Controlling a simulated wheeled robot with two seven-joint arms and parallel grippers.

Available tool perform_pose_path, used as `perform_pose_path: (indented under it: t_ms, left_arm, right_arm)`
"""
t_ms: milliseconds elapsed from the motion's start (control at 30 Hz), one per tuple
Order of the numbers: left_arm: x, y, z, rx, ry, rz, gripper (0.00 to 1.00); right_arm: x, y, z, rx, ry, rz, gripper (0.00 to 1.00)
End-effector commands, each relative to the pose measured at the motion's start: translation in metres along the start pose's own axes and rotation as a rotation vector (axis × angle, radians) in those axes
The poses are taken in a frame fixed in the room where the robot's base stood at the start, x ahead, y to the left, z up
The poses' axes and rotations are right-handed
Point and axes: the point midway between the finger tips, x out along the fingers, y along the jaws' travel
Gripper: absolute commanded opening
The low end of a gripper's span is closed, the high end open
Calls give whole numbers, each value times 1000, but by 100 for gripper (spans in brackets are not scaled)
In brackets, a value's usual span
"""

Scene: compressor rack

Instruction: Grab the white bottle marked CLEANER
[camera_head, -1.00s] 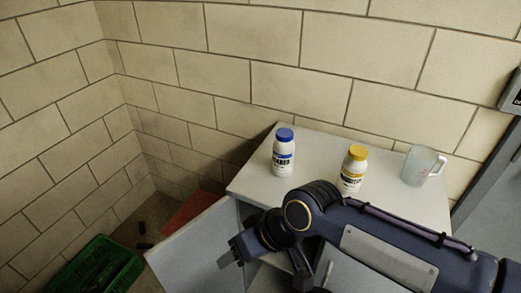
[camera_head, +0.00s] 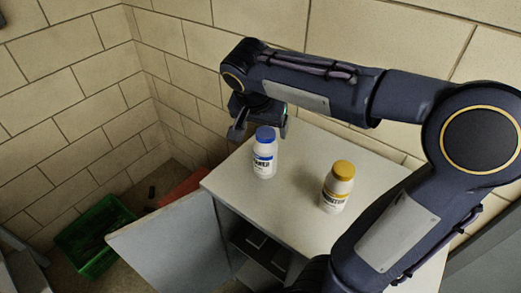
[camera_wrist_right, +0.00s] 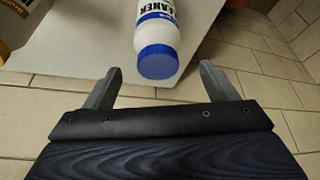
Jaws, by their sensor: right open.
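The white bottle with a blue cap and blue-and-white label (camera_head: 264,164) stands upright near the left edge of the white cabinet top. In the right wrist view the bottle (camera_wrist_right: 165,14) shows part of the word CLEANER, with its cap towards me. My right gripper (camera_head: 260,128) is above and just behind the bottle in the head view, with its fingers spread. In the wrist view the open fingers (camera_wrist_right: 158,78) lie to either side of the blue cap, and nothing is held. My left gripper is out of view.
A white bottle with a yellow cap (camera_head: 336,190) stands to the right on the cabinet top (camera_head: 297,160). The cabinet door (camera_head: 165,245) hangs open at the front left. A green crate (camera_head: 92,240) is on the floor. A brick wall (camera_head: 185,60) rises close behind.

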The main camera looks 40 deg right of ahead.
Motion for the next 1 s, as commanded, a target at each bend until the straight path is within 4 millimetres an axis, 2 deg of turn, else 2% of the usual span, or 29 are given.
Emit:
perform_pose_path:
  t_ms: [500,767,1000]
  left_arm:
    - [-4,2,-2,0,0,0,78]
    - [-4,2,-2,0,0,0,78]
    - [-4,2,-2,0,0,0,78]
  right_arm:
    - [66,3,1,0,-3,1,79]
    - [70,3,1,0,-2,-2,79]
    - [70,3,1,-1,-2,-2,50]
